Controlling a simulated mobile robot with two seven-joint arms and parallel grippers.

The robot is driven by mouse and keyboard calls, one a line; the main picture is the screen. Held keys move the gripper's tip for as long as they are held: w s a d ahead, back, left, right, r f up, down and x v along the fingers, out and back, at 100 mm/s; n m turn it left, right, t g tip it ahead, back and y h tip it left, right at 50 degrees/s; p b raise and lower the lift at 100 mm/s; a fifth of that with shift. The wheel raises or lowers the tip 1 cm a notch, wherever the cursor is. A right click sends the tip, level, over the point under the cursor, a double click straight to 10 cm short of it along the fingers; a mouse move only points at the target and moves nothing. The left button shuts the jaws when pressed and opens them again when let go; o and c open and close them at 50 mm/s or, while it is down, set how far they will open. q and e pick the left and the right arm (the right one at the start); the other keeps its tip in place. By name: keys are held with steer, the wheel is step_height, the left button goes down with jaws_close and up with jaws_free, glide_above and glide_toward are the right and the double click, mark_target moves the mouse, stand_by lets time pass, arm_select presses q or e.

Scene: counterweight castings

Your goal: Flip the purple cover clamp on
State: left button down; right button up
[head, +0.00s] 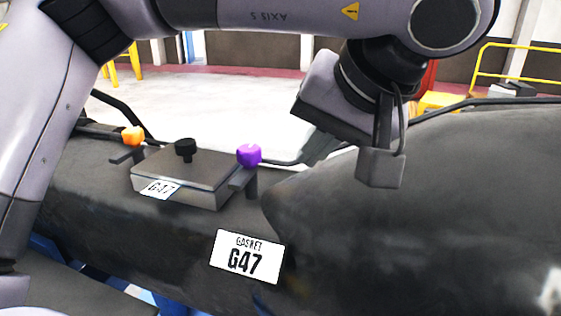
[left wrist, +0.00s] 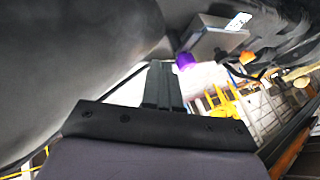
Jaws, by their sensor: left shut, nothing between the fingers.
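The purple cover clamp (head: 249,155) has a purple knob on a short dark lever, at the right end of a grey metal cover (head: 190,165). The cover carries a black knob (head: 185,148) and a G47 label, and sits on the dark casting (head: 100,200). The purple knob also shows in the left wrist view (left wrist: 185,60), just beyond the fingertips. My right gripper is not seen.
An orange knob (head: 133,135) on another clamp is at the cover's left end. A larger dark casting bulge (head: 430,210) rises at the right, close to my left gripper. A GASKET G47 sign (head: 247,256) is on the front. Yellow railings (head: 515,65) stand behind.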

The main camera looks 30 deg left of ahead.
mark_target(244, 165)
arm_select(q)
steer(key=x, duration=1)
steer(key=shift+b, duration=0.35)
steer(key=a, duration=0.1)
steer(key=s+a, duration=0.1)
steer(key=shift+a+r+p, duration=0.2)
steer(key=shift+a+p, duration=0.1)
steer(key=shift+a, duration=0.5)
steer(key=shift+s+a+m+t+h, duration=0.1)
steer(key=shift+s+m+t+h, duration=0.2)
steer(key=shift+m, duration=0.4)
